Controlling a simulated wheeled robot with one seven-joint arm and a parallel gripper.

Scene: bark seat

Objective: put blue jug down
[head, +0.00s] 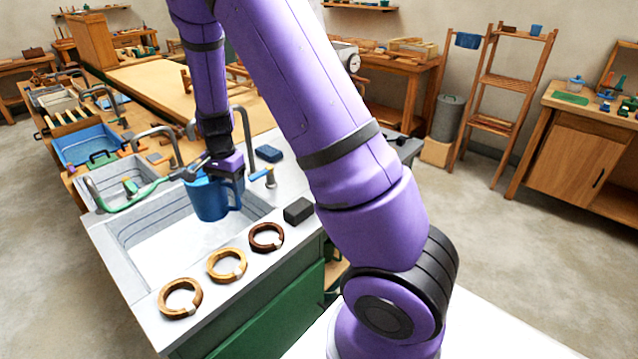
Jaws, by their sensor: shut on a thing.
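The blue jug (209,200) is upright over the front sink basin in the head view, with its handle on the right side. My gripper (205,172) is at the jug's top rim and is shut on it. My purple arm comes down to it from above. The jug's underside appears above the basin floor, but I cannot tell the exact height. The fingertips are small and partly hidden against the rim and the tap behind.
The white sink basin (150,243) is empty below. Three ring-shaped wooden pieces (227,265) lie along the front counter edge. A black block (298,210) and a blue block (269,153) lie to the right. Curved taps (160,135) and a green hose (130,200) stand close on the left.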

